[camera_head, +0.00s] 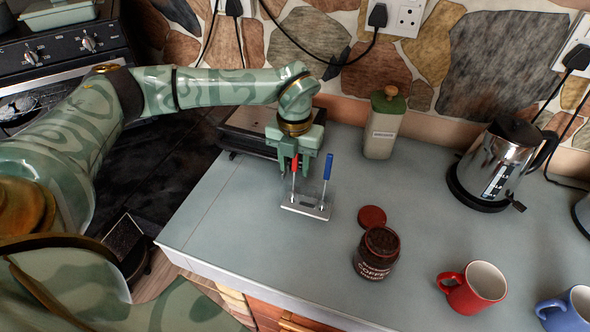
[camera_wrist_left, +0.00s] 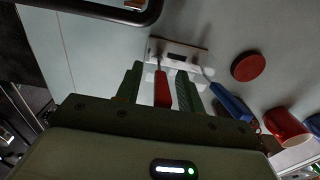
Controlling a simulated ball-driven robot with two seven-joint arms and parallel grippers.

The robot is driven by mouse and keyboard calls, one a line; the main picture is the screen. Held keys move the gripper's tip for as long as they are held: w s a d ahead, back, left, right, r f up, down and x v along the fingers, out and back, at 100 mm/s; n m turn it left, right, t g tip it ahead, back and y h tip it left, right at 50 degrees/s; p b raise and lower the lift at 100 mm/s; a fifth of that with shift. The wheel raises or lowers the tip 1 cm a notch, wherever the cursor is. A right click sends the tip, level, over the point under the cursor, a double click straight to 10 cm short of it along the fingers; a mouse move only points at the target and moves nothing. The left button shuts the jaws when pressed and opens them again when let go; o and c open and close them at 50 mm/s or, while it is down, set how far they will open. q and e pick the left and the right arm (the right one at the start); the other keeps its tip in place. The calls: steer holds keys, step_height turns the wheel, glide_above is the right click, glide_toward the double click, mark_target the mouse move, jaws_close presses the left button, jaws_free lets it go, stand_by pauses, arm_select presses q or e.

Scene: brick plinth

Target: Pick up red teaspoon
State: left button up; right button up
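The red teaspoon (camera_head: 294,166) stands upright, red handle up, in a small pale metal stand (camera_head: 306,206) on the counter. A blue-handled spoon (camera_head: 328,167) stands in the same stand to its right. My left gripper (camera_head: 294,170) is over the stand, pointing down. In the left wrist view the red handle (camera_wrist_left: 161,90) lies between the two fingers (camera_wrist_left: 160,86), with a gap visible on each side, so the gripper is open around it. The blue handle (camera_wrist_left: 231,103) is outside the fingers. My right gripper does not show.
A coffee jar (camera_head: 376,254) stands open with its red lid (camera_head: 372,217) beside it. A red mug (camera_head: 474,288), a blue mug (camera_head: 568,312) and a kettle (camera_head: 497,165) are to the right. A green-lidded canister (camera_head: 384,124) stands behind. The counter's left front is clear.

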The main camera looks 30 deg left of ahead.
arm_select(q)
jaws_close()
step_height(320, 180, up, 10)
steer(key=shift+r+p, duration=0.1)
steer(key=shift+p, duration=0.65)
